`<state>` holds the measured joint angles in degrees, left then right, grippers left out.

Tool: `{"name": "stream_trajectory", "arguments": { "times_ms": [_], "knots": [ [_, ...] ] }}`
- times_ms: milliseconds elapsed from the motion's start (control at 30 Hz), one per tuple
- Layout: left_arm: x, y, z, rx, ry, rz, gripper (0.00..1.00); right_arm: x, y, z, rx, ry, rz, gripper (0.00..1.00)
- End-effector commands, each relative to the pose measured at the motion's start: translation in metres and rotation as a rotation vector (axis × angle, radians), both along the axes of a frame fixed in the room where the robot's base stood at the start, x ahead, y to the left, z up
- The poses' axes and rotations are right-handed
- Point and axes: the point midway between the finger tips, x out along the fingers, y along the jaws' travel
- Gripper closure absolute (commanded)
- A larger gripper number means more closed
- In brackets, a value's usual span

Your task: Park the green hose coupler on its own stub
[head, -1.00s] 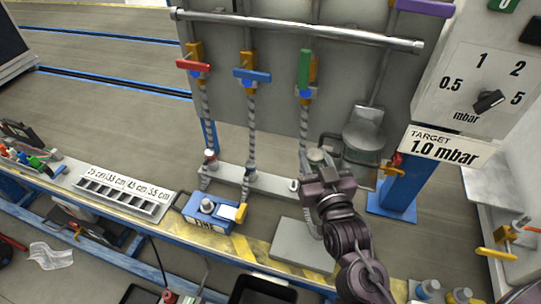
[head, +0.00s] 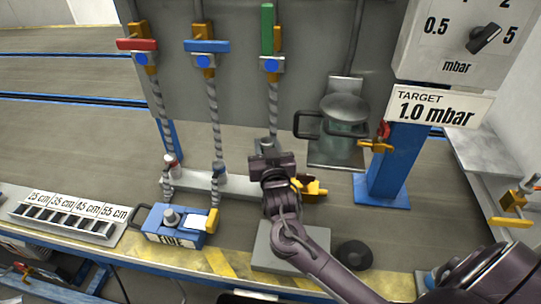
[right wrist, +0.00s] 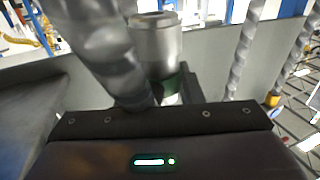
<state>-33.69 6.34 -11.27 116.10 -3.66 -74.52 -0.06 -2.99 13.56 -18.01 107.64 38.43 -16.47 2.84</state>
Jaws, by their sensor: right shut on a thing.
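My right gripper (head: 272,160) is shut on the green hose coupler (head: 265,146), over the right end of the pale stub rail (head: 242,186). In the right wrist view, the coupler is a grey metal cylinder (right wrist: 157,48) with a green band low down beside a dark finger. A blurred grey hose passes close by on the left. In the head view, the hose (head: 272,95) rises to the green-handled valve (head: 268,32). The green coupler's own stub is hidden by my gripper, so I cannot tell whether they touch. My left gripper is not in view.
A blue FINE box (head: 172,226) and a slotted length tray (head: 65,221) are at the front left. A grey plate (head: 290,248) lies in front. A blue post (head: 388,170) stands right.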

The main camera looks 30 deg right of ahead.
Motion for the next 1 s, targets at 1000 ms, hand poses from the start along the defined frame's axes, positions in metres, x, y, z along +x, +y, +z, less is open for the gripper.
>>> {"name": "stream_trajectory", "arguments": {
  "times_ms": [1000],
  "knots": [
    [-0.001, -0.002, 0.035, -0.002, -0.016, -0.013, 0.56, 0.012, -0.018, -0.031, -0.004, -0.012, -0.06, 0.95]
  ]
}}
